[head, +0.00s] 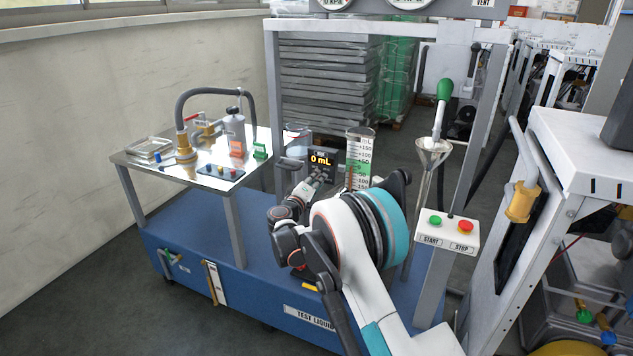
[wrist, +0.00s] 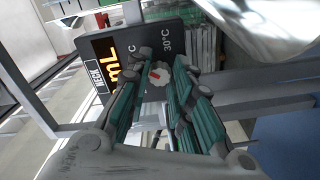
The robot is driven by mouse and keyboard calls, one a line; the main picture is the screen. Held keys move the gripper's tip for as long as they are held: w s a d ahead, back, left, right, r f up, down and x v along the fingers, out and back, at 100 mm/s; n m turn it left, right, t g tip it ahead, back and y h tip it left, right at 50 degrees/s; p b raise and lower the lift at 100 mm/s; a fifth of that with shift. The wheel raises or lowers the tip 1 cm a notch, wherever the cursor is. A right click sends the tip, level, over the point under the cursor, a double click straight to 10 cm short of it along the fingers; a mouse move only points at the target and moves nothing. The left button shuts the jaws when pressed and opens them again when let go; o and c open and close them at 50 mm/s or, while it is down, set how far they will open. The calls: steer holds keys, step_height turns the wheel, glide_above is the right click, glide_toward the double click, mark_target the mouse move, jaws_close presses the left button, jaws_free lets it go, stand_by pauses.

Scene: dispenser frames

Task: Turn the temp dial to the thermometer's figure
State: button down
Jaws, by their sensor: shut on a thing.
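The temp dial (wrist: 160,74) is a small white scalloped knob with a red pointer mark, on the face of a dark box. My gripper (wrist: 166,76) is shut on the dial, its fingers on either side of the knob. Beside the knob the box face reads "30°C" and part of another "°C" mark. The box (head: 322,158) has an orange display reading "0 mL" in the head view; my gripper (head: 318,178) is at its lower front there. The dial itself is hidden in the head view. I cannot pick out a thermometer in either view.
A measuring cylinder (head: 360,152) with a green band stands right of the box. A metal table (head: 200,172) with valves and a bottle is at the left.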

steer(key=c, duration=1.4)
jaws_free()
steer(key=v, duration=1.2)
